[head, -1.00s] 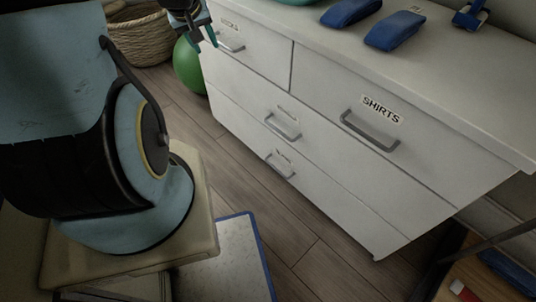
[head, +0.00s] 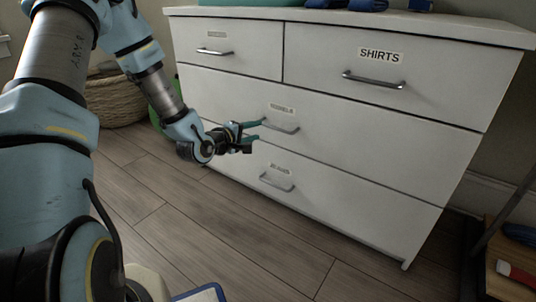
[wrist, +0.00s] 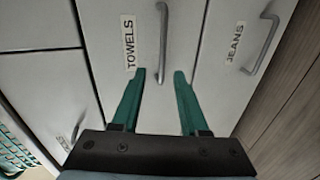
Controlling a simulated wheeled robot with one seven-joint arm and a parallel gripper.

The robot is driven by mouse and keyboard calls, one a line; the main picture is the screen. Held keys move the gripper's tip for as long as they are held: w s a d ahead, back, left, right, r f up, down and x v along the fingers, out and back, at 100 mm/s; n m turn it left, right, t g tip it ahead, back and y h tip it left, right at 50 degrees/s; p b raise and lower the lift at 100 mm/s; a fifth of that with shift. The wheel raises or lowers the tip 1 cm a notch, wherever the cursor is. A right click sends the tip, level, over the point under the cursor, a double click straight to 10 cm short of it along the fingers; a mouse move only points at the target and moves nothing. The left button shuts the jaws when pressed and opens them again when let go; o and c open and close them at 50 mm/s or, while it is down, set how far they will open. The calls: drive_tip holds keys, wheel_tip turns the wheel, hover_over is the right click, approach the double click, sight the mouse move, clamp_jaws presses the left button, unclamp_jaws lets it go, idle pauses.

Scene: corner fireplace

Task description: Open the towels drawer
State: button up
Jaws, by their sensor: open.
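The towels drawer (head: 340,141) is the wide middle drawer of a white dresser, and it looks closed. Its label (wrist: 129,46) reads TOWELS in the wrist view. Its grey bar handle (head: 281,127) also shows in the wrist view (wrist: 163,45), upright in that picture. My gripper (head: 256,130) is in front of the left part of this drawer, beside the handle. In the wrist view its two green fingers (wrist: 160,75) are apart, with the handle's lower end between or just beyond their tips. I cannot tell whether they touch it.
The SHIRTS drawer (head: 375,70) is above, and the jeans drawer (head: 300,187) with its handle (head: 275,182) is below. A wicker basket (head: 117,100) stands at the left. A wooden table (head: 510,270) is at the right.

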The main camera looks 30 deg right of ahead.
sight(274, 128)
drive_tip(key=shift+h, duration=0.3)
drive_tip(key=b+x, duration=0.1)
drive_tip(key=x, duration=0.2)
drive_tip(key=b+x, duration=0.1)
drive_tip(key=x, duration=0.3)
drive_tip(key=s+f+b+x, duration=0.1)
drive_tip(key=b+x, duration=0.1)
drive_tip(key=x, duration=0.1)
drive_tip(key=shift+w+d, duration=0.2)
drive_tip(key=shift+d, duration=0.25)
clamp_jaws()
idle(0.8)
